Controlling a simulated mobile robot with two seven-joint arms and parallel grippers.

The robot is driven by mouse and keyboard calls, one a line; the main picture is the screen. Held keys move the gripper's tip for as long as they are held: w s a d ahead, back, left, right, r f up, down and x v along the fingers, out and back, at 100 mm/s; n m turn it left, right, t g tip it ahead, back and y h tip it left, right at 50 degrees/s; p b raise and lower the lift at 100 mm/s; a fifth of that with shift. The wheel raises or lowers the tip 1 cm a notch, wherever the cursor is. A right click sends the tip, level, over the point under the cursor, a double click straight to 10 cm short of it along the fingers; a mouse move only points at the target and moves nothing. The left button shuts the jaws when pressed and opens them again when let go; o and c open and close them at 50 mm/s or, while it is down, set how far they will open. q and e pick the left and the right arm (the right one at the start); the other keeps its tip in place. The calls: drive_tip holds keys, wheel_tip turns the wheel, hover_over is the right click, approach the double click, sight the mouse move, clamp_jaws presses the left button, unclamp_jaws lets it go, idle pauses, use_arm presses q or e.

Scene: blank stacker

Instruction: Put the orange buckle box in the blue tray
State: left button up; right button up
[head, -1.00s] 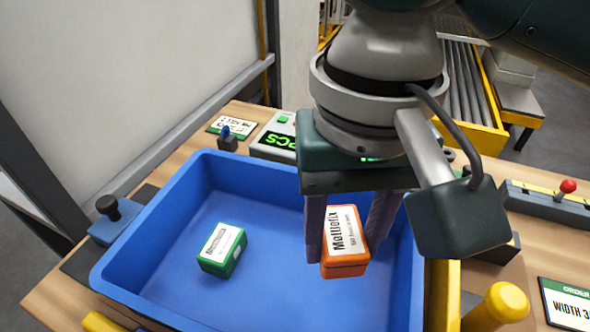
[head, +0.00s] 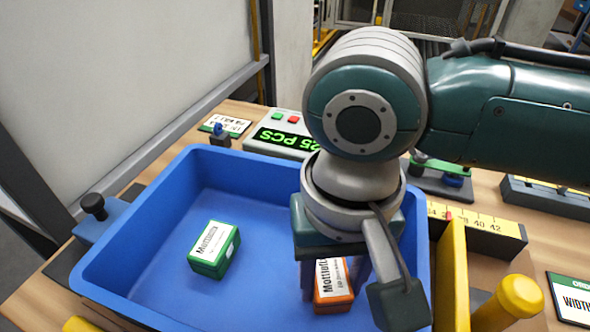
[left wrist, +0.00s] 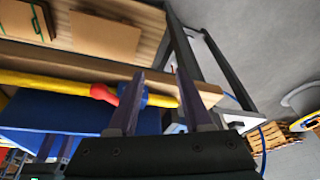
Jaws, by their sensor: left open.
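The orange buckle box (head: 333,288), with a white label, is between the fingers of my right gripper (head: 334,285), low inside the blue tray (head: 128,235) at its right side. My right gripper is shut on the box. I cannot tell whether the box touches the tray floor. My left gripper (left wrist: 160,78) shows only in the left wrist view, open with nothing between its fingers. A blue surface that looks like the tray (left wrist: 70,112) lies left of its fingers there.
A green box (head: 214,249) with a white label lies in the tray, left of the orange one. A yellow bar (head: 453,275) and yellow knob (head: 519,294) stand right of the tray. A counter display (head: 283,135) is behind it. The tray's middle is clear.

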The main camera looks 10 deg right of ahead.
sight(332, 281)
drive_tip(key=o, duration=0.5)
drive_tip(key=shift+c, duration=0.2)
wheel_tip(332, 281, up, 12)
drive_tip(key=p, duration=0.3)
drive_tip(key=shift+r, duration=0.2)
